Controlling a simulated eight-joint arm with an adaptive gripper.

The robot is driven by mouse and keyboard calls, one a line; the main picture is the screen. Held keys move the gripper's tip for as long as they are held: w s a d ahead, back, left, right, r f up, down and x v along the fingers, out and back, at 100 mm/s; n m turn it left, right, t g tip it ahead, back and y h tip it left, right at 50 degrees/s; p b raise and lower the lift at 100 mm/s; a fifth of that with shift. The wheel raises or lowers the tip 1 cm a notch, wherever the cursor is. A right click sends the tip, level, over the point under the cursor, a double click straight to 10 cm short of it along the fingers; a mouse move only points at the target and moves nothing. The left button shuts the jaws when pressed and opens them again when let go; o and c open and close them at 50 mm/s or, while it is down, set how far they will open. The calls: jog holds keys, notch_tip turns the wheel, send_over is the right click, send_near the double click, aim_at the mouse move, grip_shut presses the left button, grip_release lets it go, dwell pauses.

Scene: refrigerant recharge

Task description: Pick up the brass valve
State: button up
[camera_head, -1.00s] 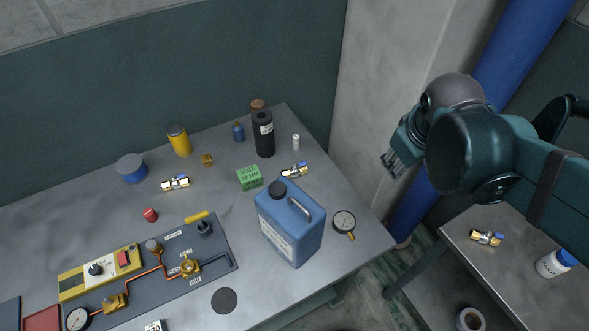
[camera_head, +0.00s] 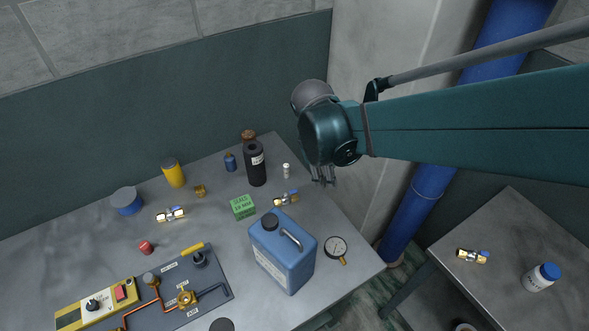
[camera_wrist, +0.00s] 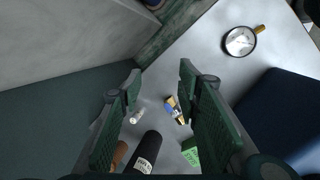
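Three brass valves with blue parts show in the head view. A second brass valve (camera_head: 171,214) lies further left on that table. A third brass valve (camera_head: 472,257) lies on the right-hand table. My gripper (camera_head: 324,182) hangs above the main table's right rear edge, open and empty. In the wrist view, the fingers of my gripper (camera_wrist: 160,75) are spread, and one brass valve (camera_wrist: 175,109) shows below, apart from them and between them in the picture.
Near the closest valve stand a green box (camera_head: 242,207), a blue jug (camera_head: 284,255), a black bottle (camera_head: 256,165) and a small white vial (camera_head: 286,171). A gauge (camera_head: 336,247) lies to the right. A wall (camera_head: 150,110) bounds the table's back.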

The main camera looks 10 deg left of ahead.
aim_at(286, 194)
jog(key=a+f+n+p, duration=0.1)
jog(key=a+f+n, duration=0.1)
jog(key=a, duration=0.2)
jog(key=s+a+f+n+h+p, duration=0.1)
jog(key=a+f+n, duration=0.1)
jog(key=a, duration=0.3)
jog(key=a+f+n+h+p, duration=0.1)
jog(key=a+f+n, duration=0.1)
jog(key=a, duration=0.3)
jog(key=shift+s+a+f+n, duration=0.25)
jog(key=shift+s+f+n, duration=0.1)
jog(key=shift+n, duration=0.05)
jog(key=shift+s+a+f, duration=0.2)
jog(key=shift+a+f, duration=0.15)
jog(key=shift+a, duration=0.1)
jog(key=shift+f, duration=0.1)
jog(key=shift+x, duration=1.25)
jog(key=shift+x, duration=2.6)
jog(key=shift+s+d, duration=0.15)
jog(key=c, duration=1)
